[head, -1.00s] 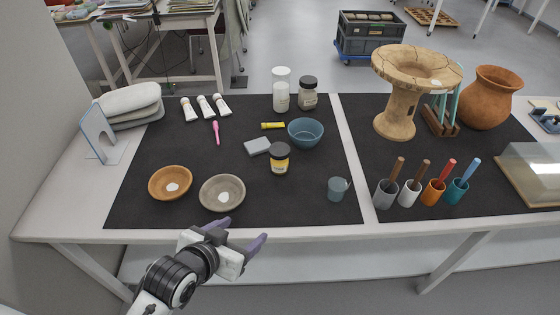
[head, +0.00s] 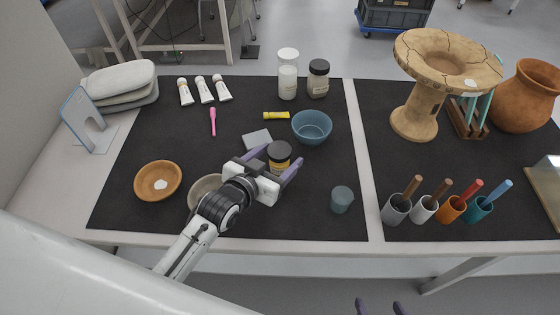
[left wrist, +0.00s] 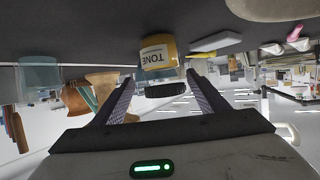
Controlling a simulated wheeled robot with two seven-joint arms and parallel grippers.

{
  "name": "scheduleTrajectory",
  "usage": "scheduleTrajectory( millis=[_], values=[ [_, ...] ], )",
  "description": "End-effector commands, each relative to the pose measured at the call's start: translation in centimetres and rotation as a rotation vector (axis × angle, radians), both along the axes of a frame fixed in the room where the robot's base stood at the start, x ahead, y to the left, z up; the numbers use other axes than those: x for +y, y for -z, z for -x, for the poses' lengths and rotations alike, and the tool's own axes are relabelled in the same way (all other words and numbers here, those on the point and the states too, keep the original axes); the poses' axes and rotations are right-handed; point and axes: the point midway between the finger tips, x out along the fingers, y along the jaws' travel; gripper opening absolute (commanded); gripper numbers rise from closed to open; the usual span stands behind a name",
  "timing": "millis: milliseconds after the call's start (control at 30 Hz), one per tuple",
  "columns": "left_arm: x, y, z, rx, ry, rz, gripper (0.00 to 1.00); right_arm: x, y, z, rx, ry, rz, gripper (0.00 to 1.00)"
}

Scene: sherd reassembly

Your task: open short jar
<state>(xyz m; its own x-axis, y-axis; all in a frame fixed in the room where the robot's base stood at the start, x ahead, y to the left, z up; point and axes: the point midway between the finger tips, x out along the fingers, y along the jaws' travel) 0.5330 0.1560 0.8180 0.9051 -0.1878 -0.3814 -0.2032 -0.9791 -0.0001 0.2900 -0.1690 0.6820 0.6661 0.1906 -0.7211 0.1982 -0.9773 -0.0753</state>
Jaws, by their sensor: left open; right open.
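The lid is on the jar. My right gripper (head: 381,308) shows only its two parted fingertips at the bottom edge of the head view, empty and away from the table.
A blue bowl (head: 312,128) stands behind the jar and a grey block (head: 257,138) lies just behind left. A grey bowl (head: 203,190) is partly hidden by my left arm. A small cup (head: 342,200) stands to the right. Two taller jars (head: 288,78) stand at the back.

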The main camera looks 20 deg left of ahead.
Motion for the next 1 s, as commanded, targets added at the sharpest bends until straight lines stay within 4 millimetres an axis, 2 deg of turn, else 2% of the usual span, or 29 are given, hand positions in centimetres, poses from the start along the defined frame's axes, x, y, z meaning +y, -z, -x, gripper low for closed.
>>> scheduleTrajectory(
  millis=[133,433,600,867,1000],
  values=[
    [-0.1,0.6,-0.8,-0.002,0.0,0.0,0.67,0.0,0.8,0.0,-0.001,-0.001,-0.001,0.64],
    [-0.3,2.3,-4.0,-0.003,0.001,0.001,0.67,0.1,4.7,-0.5,-0.012,-0.001,-0.001,0.64],
    [-0.5,2.4,-4.9,0.0,0.001,0.0,0.67,0.1,5.2,-0.9,-0.018,-0.001,-0.002,0.64],
    [-0.5,2.2,-5.0,0.001,0.001,0.0,0.67,0.1,5.1,-0.8,-0.018,-0.001,-0.002,0.64],
    [-0.5,2.2,-5.0,0.001,0.001,0.0,0.44,0.1,5.1,-0.8,-0.017,-0.002,-0.002,0.64]
  ],
)
